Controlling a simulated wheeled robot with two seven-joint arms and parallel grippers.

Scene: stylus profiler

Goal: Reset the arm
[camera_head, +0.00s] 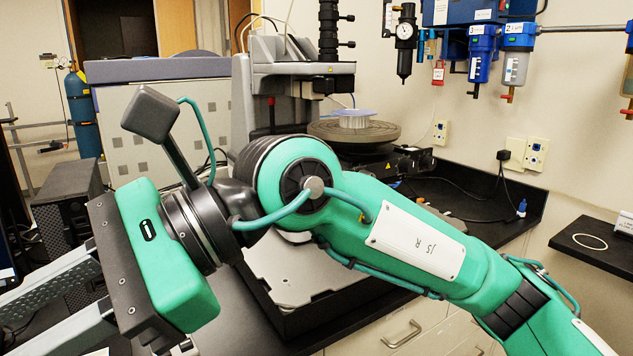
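My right arm (430,242), green and dark grey with a label that looks like "J5 R", comes in from the lower right and crosses the middle of the view. Its wrist bends down to the left. My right gripper (48,312) is at the lower left, with two grey metal fingers pointing left. No held thing is visible. My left gripper is not in view. The stylus profiler (290,68) stands behind my arm, with a round stage (338,131) carrying a pale blue-white piece (354,119).
My arm hides part of the black bench (455,190) and the profiler's base plate (285,275). Air filters (482,55) and a gauge (405,32) hang on the back wall. A dark computer case (68,225) is at the left behind my gripper. A drawer (385,335) is below.

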